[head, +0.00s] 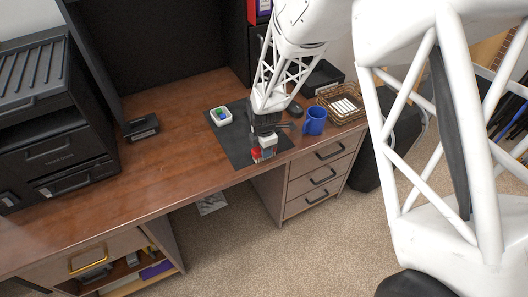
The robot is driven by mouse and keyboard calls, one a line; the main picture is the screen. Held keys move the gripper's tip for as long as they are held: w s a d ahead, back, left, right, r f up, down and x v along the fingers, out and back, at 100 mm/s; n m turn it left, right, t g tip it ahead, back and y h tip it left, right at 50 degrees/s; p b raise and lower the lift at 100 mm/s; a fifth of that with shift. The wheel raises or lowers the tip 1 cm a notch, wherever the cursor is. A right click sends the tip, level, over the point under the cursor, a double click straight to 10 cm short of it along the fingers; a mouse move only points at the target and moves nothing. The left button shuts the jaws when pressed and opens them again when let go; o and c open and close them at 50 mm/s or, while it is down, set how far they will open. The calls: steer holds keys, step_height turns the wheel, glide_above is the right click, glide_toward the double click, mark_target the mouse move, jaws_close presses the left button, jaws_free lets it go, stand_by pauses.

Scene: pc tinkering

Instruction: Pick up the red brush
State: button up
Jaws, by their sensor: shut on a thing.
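The red brush (257,154) shows as a small red shape at the front edge of the dark mat on the desk. My gripper (266,144) is directly above and against it, pointing down, and is shut on it. The fingertips and the exact grip are too small to make out. A pale block-like shape covers part of the area just above the red. I cannot tell whether the brush touches the mat.
A dark mat (227,137) lies on the wooden desk (175,150). A white bowl (221,116) with green and blue items stands on its back left. A blue mug (314,121) and a wicker basket (342,104) stand to the right. A black stapler-like object (142,127) lies left; desk between is clear.

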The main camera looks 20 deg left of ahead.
steer(key=shift+r, duration=0.15)
steer(key=shift+r, duration=0.85)
steer(key=shift+s+d+r, duration=0.15)
steer(key=shift+s+r, duration=0.05)
steer(key=shift+r, duration=0.65)
steer(key=s+d+r, duration=0.1)
steer(key=s+d, duration=0.7)
steer(key=s, duration=0.5)
steer(key=shift+d+r, duration=0.15)
steer(key=shift+d, duration=0.05)
steer(key=o, duration=0.4)
steer(key=shift+c, duration=1.5)
steer(key=w+a+r+m, duration=0.2)
steer(key=w+a+m, duration=0.4)
steer(key=w, duration=0.4)
steer(key=w+a+r+m, duration=0.2)
steer(key=w+a+m, duration=0.4)
steer(key=w, duration=0.5)
steer(key=w+a+r+m, duration=0.2)
steer(key=w+a+m, duration=0.4)
steer(key=w, duration=0.5)
steer(key=shift+a+r, duration=0.35)
steer(key=shift+a, duration=0.85)
